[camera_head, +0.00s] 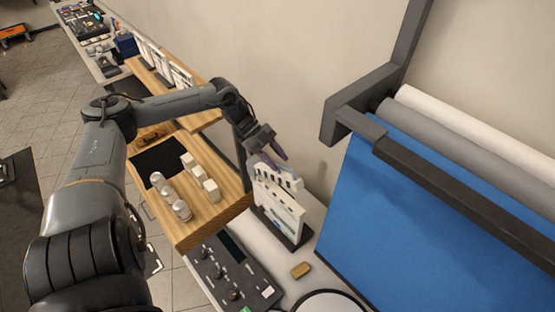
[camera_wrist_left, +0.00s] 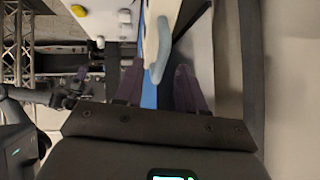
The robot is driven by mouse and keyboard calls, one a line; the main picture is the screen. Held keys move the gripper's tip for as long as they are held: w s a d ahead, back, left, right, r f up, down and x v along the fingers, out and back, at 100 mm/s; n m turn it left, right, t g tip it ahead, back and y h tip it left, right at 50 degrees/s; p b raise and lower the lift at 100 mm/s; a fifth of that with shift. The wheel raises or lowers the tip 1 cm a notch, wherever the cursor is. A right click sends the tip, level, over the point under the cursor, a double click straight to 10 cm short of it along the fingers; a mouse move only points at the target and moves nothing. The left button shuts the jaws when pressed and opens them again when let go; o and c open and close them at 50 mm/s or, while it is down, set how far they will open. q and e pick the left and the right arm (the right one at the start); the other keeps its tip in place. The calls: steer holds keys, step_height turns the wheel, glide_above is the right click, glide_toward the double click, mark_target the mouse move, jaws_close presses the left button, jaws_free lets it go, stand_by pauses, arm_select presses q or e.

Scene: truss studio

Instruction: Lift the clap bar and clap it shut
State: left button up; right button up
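The clapperboard (camera_head: 280,212) is white and stands upright on a dark base on the white counter, beside the wooden shelf. Its striped clap bar (camera_head: 284,180) runs along the top; the angle to the board is hard to read. My left gripper (camera_head: 274,152) is just above the clap bar. In the left wrist view my left gripper (camera_wrist_left: 157,76) has its two dark purple fingers apart. The pale blue-grey end of the clap bar (camera_wrist_left: 157,70) shows between them, with no clear contact. My right gripper is not in view.
The wooden shelf (camera_head: 218,210) with small jars and white blocks stands left of the board. A control panel (camera_head: 232,272) and a tan block (camera_head: 300,270) lie in front. A blue backdrop (camera_head: 430,220) hangs at right. The wall is close behind.

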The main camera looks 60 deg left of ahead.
arm_select(q)
steer(key=p+v, duration=0.2)
steer(key=v, duration=0.8)
steer(key=shift+d, duration=0.1)
